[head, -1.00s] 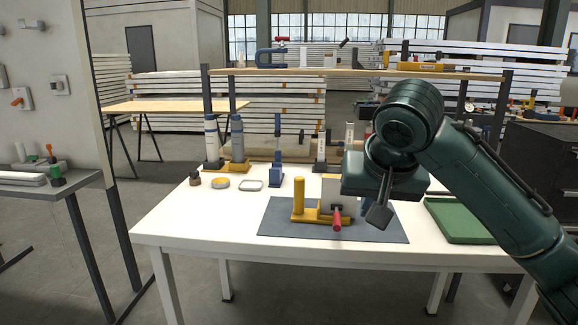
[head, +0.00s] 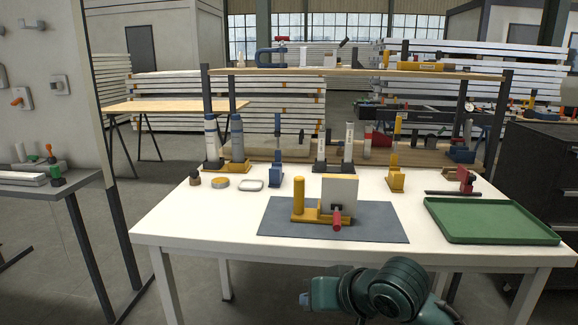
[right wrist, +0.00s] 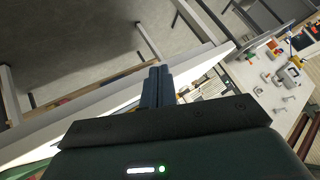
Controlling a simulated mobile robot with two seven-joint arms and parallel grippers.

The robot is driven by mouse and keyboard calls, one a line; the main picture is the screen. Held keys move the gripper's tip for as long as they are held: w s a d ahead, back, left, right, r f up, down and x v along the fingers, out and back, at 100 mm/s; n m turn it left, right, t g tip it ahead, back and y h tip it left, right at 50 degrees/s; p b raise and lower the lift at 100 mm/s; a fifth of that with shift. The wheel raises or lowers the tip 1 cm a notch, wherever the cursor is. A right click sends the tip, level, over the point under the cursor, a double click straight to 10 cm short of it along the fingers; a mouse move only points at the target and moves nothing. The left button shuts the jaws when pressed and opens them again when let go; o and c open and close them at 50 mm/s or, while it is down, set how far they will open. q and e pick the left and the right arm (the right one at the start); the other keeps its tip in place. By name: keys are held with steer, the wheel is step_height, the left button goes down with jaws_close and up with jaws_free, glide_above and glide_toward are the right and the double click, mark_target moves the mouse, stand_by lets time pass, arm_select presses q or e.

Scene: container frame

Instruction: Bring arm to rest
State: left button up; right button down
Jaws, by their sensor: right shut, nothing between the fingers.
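My right arm (head: 385,292) is low at the bottom of the head view, in front of the table's front edge and clear of the tabletop. In the right wrist view my right gripper (right wrist: 157,72) has its two dark fingers together with nothing between them. My left gripper is in neither view. On the white table (head: 190,225) a grey mat (head: 385,225) bears a yellow fixture (head: 299,195) with a pale block (head: 340,189) and a red-ended handle (head: 337,219).
An empty green tray (head: 490,220) lies at the table's right. Small tools and blue and yellow stands line the back, under a wooden shelf (head: 360,72). A side bench (head: 60,190) stands at the left. The table's front strip is clear.

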steer(key=s+d+f+t+y, duration=0.2)
steer(key=s+f+t, duration=0.1)
steer(key=s+f, duration=0.6)
steer(key=s+d+f+t+h, duration=0.1)
steer(key=s+d+t+h, duration=0.3)
steer(key=s+d, duration=0.6)
arm_select(q)
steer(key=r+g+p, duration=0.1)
steer(key=p, duration=0.5)
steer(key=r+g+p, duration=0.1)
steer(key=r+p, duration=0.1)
steer(key=p, duration=0.4)
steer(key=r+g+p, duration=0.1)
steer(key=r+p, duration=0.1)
steer(key=p, duration=0.4)
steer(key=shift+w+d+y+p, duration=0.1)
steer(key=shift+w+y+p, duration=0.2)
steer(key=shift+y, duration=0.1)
arm_select(e)
steer(key=r+g, duration=0.1)
steer(key=a+r+g, duration=0.1)
steer(key=r, duration=0.1)
steer(key=a+r+n+g, duration=0.1)
steer(key=shift+r+h, duration=0.3)
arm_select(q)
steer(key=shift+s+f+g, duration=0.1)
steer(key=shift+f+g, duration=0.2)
arm_select(e)
steer(key=shift+f+g, duration=0.25)
steer(key=shift+g, duration=0.05)
